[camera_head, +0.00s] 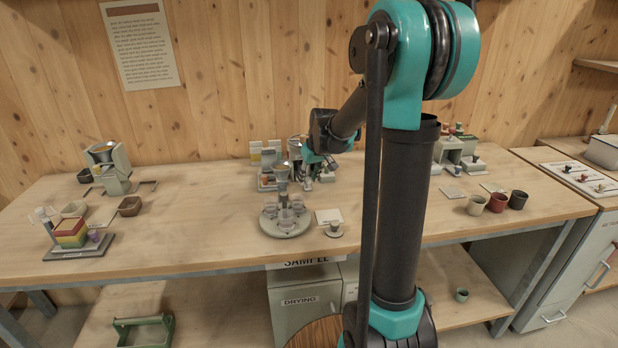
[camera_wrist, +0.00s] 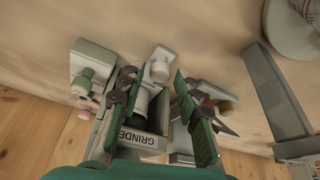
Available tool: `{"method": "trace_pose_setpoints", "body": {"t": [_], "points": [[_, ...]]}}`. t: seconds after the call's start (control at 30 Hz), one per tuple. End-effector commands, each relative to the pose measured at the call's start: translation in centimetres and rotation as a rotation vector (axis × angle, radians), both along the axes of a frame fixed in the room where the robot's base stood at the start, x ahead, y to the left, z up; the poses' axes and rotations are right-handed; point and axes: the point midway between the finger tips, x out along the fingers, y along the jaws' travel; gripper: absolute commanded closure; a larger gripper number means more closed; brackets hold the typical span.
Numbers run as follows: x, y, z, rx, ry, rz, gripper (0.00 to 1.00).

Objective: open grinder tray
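The grinder tray shows in the wrist view as a grey box with a dark inside and a front labelled "GRINDER" (camera_wrist: 143,138). It lies between and below the fingers of my gripper (camera_wrist: 155,82). The green fingers stand apart, one to each side of the tray. A white cylindrical part (camera_wrist: 158,70) shows between the fingertips. I cannot tell whether either finger touches the tray. In the head view my gripper (camera_head: 318,168) is low over the bench among small grey devices, and the tray cannot be made out there.
A green-topped white part (camera_wrist: 82,82) stands close left of the fingers, and a yellow-ended part (camera_wrist: 226,106) close right. A round carousel with cups (camera_head: 285,218) stands in front on the bench (camera_head: 200,215). Several cups (camera_head: 476,204) stand at right. The bench left of the carousel has free room.

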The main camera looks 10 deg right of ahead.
Motion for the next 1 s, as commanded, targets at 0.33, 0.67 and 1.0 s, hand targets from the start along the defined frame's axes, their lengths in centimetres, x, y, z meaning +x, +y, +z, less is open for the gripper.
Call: {"method": "trace_pose_setpoints", "body": {"t": [0.33,0.67,1.0], "points": [[0.0,0.0,0.0,0.000,0.000,0.000,1.00],[-1.1,0.0,0.0,0.000,0.000,0.000,1.00],[-7.7,0.0,0.0,0.000,0.000,0.000,1.00]]}}
